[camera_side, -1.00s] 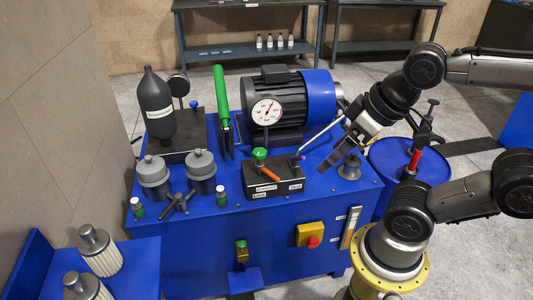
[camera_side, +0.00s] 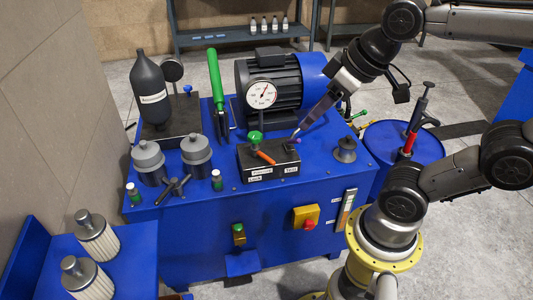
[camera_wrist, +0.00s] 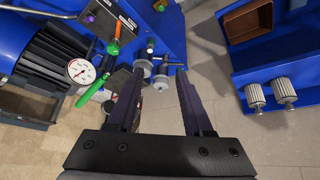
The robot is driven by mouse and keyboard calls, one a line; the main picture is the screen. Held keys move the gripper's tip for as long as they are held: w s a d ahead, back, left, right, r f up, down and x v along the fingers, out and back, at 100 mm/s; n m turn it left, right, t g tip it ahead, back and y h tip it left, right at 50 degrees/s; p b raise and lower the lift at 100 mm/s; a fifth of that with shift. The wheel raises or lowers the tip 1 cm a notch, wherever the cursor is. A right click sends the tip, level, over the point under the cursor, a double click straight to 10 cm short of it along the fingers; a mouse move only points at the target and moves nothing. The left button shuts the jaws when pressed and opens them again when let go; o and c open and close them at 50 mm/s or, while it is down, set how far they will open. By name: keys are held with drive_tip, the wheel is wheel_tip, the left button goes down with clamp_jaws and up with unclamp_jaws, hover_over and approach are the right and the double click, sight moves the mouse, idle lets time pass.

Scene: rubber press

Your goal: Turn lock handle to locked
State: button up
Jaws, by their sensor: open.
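A black valve block (camera_side: 284,170) with white labels, one reading Lock and one Test, sits on top of the blue press unit. A short orange handle (camera_side: 264,157) slants across its top beside a green knob (camera_side: 255,136). I take the orange handle to be the lock handle. In the wrist view the orange handle (camera_wrist: 118,31) is up and left of my fingers, and nothing touches it. My gripper (camera_side: 305,127) is open, above and behind the block's right end. The wrist view shows its two fingers (camera_wrist: 160,72) apart, with nothing gripped between them.
A pump motor with a gauge (camera_side: 262,93) stands behind the block. An upright green lever (camera_side: 215,80) and grey capped cylinders (camera_side: 196,150) stand to the left. A grey knob (camera_side: 345,149) is to the right. A purple-tipped lever (camera_side: 291,144) is at the block's right end.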

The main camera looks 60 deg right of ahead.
drive_tip(key=w+d+g, duration=0.1)
drive_tip(key=w+d, duration=0.2)
drive_tip(key=w, duration=0.6)
drive_tip(key=m+g, duration=0.4)
drive_tip(key=g, duration=0.1)
hover_over(268, 157)
drive_tip(key=d, duration=0.1)
wheel_tip(268, 157, down, 17)
drive_tip(key=shift+y, duration=0.3)
drive_tip(key=f, duration=0.9)
drive_tip(key=a+f, duration=0.1)
drive_tip(key=f, duration=0.3)
drive_tip(key=shift+f, duration=0.3)
drive_tip(key=shift+c, duration=0.2)
clamp_jaws()
